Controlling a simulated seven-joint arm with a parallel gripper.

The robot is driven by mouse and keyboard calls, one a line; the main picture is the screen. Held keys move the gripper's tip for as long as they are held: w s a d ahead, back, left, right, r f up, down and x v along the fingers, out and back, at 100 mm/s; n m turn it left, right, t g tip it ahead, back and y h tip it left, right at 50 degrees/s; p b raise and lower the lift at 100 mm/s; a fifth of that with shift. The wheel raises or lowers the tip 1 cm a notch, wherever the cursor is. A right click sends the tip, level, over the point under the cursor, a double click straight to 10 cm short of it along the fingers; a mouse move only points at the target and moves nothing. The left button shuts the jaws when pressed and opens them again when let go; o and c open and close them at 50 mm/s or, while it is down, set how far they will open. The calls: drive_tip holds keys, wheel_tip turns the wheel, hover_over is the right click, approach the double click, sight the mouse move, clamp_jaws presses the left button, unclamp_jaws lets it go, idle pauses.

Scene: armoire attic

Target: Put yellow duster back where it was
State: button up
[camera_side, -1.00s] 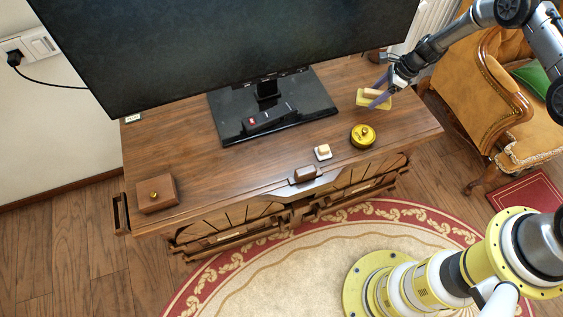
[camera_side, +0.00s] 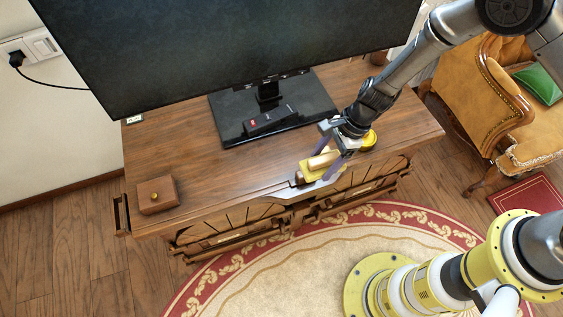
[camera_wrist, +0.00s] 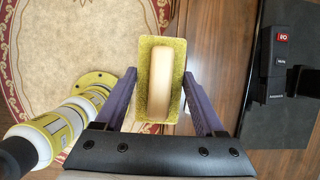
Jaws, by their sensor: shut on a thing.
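The yellow duster (camera_side: 309,168) has a flat yellow pad and a pale wooden handle. It is near the front edge of the wooden cabinet (camera_side: 215,165), around the middle right. My gripper (camera_side: 328,163) is shut on it, with purple fingers on both sides. In the wrist view the duster (camera_wrist: 145,88) lies between the fingers of my gripper (camera_wrist: 160,76), its handle facing the camera. I cannot tell whether the pad touches the cabinet top or hangs above it.
A round yellow tin (camera_side: 369,140) is partly hidden behind my gripper. A brown box with a knob (camera_side: 157,195) stands at the front left. A monitor on a black base (camera_side: 230,120) stands behind, with a black remote (camera_side: 268,119) on the base.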

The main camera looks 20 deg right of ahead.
drive_tip(key=w+a+f, duration=0.4)
drive_tip(key=w+a, duration=0.1)
drive_tip(key=w, duration=0.2)
approach(277, 168)
drive_tip(key=shift+s+a+f, duration=0.2)
drive_tip(key=shift+a+f, duration=0.1)
drive_tip(key=shift+a, duration=0.15)
drive_tip(key=shift+s+a+f, duration=0.2)
drive_tip(key=shift+a+f, duration=0.1)
drive_tip(key=shift+a, duration=0.15)
drive_tip(key=shift+w+a+f, duration=0.3)
drive_tip(key=shift+w+f, duration=0.1)
drive_tip(key=shift+f, duration=0.25)
drive_tip(key=shift+w+f, duration=0.1)
drive_tip(key=shift+f, duration=1.4)
drive_tip(key=shift+f, duration=0.2)
drive_tip(key=o, duration=1.4)
